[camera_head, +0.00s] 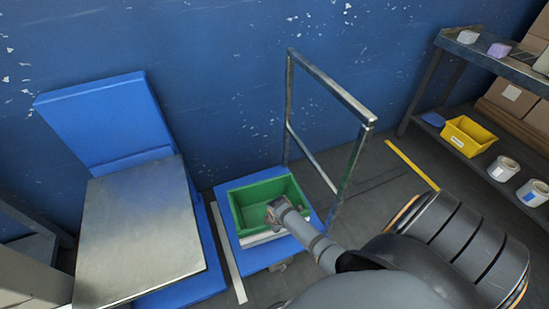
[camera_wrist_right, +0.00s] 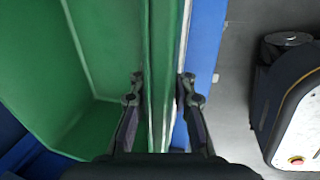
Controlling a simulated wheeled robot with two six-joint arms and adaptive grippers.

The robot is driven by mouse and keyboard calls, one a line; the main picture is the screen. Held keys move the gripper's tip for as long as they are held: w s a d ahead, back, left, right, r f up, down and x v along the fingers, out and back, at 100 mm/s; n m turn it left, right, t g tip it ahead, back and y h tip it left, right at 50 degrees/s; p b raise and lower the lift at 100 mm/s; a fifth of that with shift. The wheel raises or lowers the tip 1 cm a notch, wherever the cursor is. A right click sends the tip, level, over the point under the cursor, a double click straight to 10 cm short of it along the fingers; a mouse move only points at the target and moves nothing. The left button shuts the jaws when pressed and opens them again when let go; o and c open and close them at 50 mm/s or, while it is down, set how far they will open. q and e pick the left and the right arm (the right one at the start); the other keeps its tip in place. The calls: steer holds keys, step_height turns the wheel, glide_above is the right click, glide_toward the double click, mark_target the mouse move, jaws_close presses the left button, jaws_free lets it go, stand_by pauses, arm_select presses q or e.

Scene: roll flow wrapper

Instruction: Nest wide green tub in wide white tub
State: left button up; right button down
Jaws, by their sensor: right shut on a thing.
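The wide green tub (camera_head: 249,220) sits over the blue platform of a cart, upright, and looks empty. It also shows in the wrist view (camera_wrist_right: 100,45). A pale strip (camera_head: 262,238), seemingly the wide white tub, shows along its near side; the rest is hidden beneath the green tub. I cannot tell how deep the green tub sits in it. My right gripper (camera_head: 275,212) is at the green tub's near wall. In the wrist view its fingers (camera_wrist_right: 163,92) straddle that wall and are shut on it. My left gripper is in neither view.
The blue cart (camera_head: 260,263) has an upright metal handle frame (camera_head: 330,95) at its right. A metal-topped blue platform (camera_head: 140,230) stands close on the left. A shelf with a yellow bin (camera_head: 468,136) and rolls is at the right. The blue wall is behind.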

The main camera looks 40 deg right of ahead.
steer(key=shift+s+f, duration=0.15)
steer(key=shift+f, duration=0.2)
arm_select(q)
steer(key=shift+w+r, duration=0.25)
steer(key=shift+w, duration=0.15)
arm_select(e)
steer(key=shift+f, duration=0.1)
steer(key=shift+s+f, duration=0.1)
steer(key=shift+s, duration=0.05)
steer(key=c, duration=1.7)
jaws_free()
steer(key=shift+a, duration=0.1)
steer(key=shift+c, duration=0.2)
steer(key=o, duration=0.6)
steer(key=shift+f, duration=0.1)
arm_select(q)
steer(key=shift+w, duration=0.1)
arm_select(e)
steer(key=shift+r, duration=0.2)
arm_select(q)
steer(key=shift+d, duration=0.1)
arm_select(e)
steer(key=v, duration=1.1)
steer(key=shift+r, duration=0.45)
